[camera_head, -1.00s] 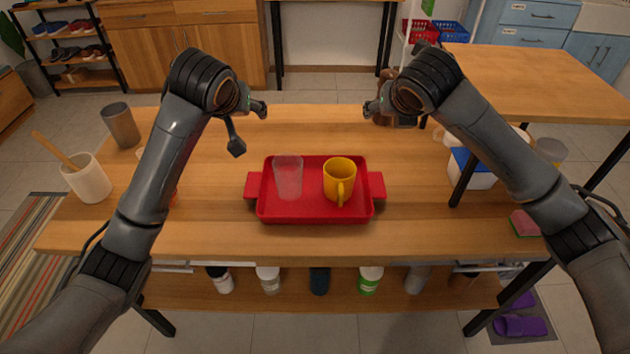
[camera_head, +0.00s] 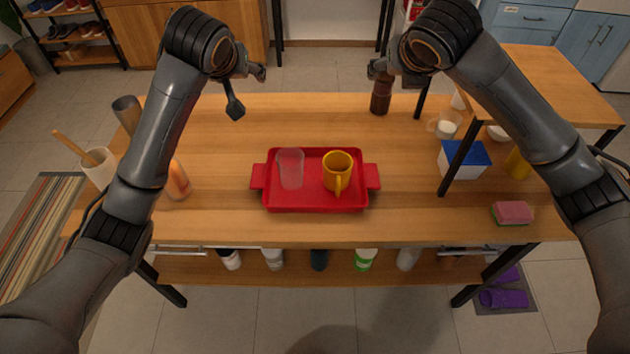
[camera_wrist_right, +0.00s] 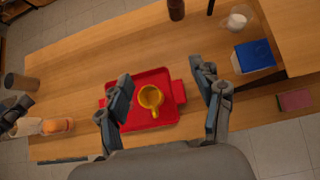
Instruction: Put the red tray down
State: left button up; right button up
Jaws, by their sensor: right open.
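The red tray (camera_head: 315,208) rests flat on the wooden table, with a handle at each side. A clear cup (camera_head: 290,169) stands in its left half and a yellow mug (camera_head: 338,172) in its right half. My left gripper (camera_head: 250,94) is above the table, behind and left of the tray, apart from it; its finger opening is unclear. My right gripper (camera_head: 378,72) is raised behind and right of the tray. In the right wrist view it is open (camera_wrist_right: 168,103) and empty, with the tray (camera_wrist_right: 172,115) and mug (camera_wrist_right: 151,98) seen beyond its fingers.
A brown bottle (camera_head: 381,96) stands at the table's back. A blue-lidded container (camera_head: 463,160) and a sponge (camera_head: 511,213) are at the right. A utensil pot (camera_head: 100,168) and an orange-toned bottle (camera_head: 178,181) are at the left. The table around the tray is clear.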

jog(key=v, duration=0.7)
jog(key=shift+s+r, duration=0.2)
jog(key=shift+s, duration=0.25)
